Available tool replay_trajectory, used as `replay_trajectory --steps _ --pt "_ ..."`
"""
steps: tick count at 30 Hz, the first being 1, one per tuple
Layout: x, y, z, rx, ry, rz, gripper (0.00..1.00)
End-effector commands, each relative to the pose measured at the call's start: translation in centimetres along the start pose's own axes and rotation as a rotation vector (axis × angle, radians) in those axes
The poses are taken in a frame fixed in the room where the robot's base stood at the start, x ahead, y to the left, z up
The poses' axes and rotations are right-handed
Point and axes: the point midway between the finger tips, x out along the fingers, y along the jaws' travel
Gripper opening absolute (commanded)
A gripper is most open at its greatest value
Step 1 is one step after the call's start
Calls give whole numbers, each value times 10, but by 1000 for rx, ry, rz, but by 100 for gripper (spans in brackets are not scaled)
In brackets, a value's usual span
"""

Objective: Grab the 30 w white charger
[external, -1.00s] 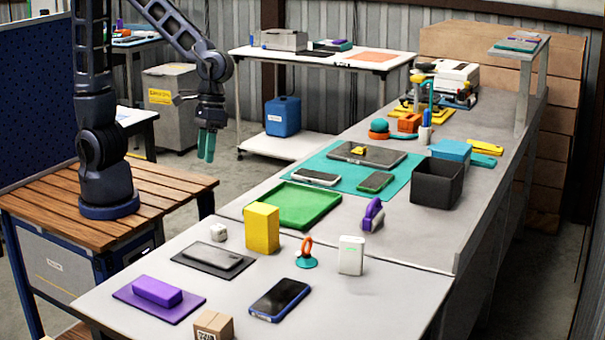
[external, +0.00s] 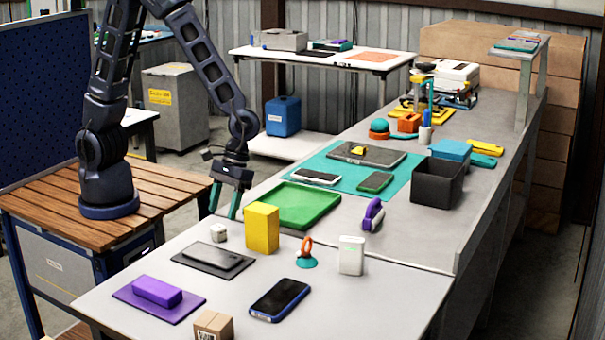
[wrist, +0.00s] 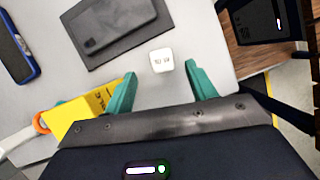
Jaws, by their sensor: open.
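The small white charger (external: 218,232) stands on the grey table near its back-left edge, left of the yellow box. In the wrist view the white charger (wrist: 161,60) shows small dark print that looks like "30 W". It sits ahead of my gripper, roughly midway between the two teal fingers. My gripper (external: 230,203) is open, pointing down at the table's far-left edge, behind the charger and above it. In the wrist view my gripper (wrist: 160,88) has its fingers spread and nothing between them.
The yellow box (external: 262,228) stands close to the charger's right. A dark mat with a grey phone (external: 212,257) lies in front. A green tray (external: 300,205) is behind, and a taller white block (external: 351,255) stands farther right. A blue phone (external: 279,299) lies near the front.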

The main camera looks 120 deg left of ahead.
Motion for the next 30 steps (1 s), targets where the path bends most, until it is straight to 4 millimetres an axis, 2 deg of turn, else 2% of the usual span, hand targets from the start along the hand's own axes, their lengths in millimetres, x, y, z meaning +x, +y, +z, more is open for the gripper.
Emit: replay_trajectory --steps 7,16,26,27,30 --pt "16 -1 0 0 0 -2 56" --pt "54 -3 -2 1 1 -1 56" --pt "61 -2 -2 1 1 0 56" --pt "61 -2 -2 1 1 0 54" --pt "61 -2 -2 1 1 0 35"
